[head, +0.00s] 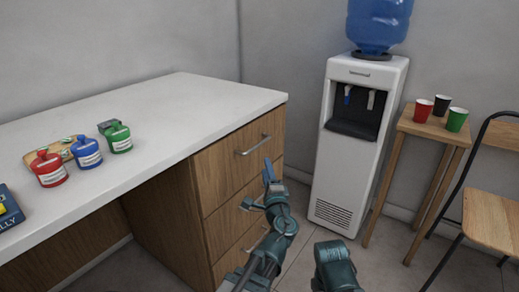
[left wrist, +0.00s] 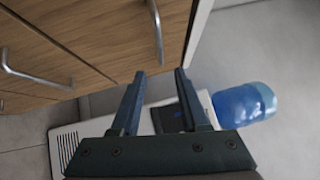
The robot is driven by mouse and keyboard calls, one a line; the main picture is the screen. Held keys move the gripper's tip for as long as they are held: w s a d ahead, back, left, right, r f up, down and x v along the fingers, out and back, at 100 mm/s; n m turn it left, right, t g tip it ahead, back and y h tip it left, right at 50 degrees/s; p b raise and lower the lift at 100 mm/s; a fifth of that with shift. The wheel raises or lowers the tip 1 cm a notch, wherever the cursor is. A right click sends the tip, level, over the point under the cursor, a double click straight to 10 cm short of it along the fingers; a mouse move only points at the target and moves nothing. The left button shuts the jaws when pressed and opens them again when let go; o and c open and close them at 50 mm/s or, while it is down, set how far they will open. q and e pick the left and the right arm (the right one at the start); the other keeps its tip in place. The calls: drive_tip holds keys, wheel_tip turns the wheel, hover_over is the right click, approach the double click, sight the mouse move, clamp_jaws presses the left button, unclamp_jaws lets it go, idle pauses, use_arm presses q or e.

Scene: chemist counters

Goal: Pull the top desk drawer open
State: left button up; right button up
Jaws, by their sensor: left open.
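The top desk drawer (head: 222,170) has a wood-grain front and looks shut, flush with the drawers below. Its silver bar handle (head: 253,145) shows in the head view, and the handle also shows at the top of the left wrist view (left wrist: 158,32). My left gripper (head: 261,188) is open and empty in front of the drawers, below the top handle and apart from it. In the left wrist view its two fingers (left wrist: 159,76) are spread, with nothing between them. A teal part of my right arm shows at the bottom of the head view; its fingers are not visible.
The white desk top (head: 180,105) holds red (head: 48,169), blue (head: 87,153) and green (head: 118,137) containers. A water cooler (head: 335,178) stands right of the drawers. A small table (head: 432,125) with cups and a chair (head: 490,218) are farther right. Floor before the cooler is clear.

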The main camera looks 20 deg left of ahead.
sight(260, 143)
use_arm(q)
drive_tip(key=p+x, duration=0.1)
drive_tip(key=x, duration=1.2)
drive_tip(key=shift+w+a+p, duration=0.15)
drive_tip(key=shift+w+p, duration=0.1)
drive_tip(key=shift+p, duration=0.1)
drive_tip(key=shift+c, duration=0.2)
clamp_jaws()
idle(0.7)
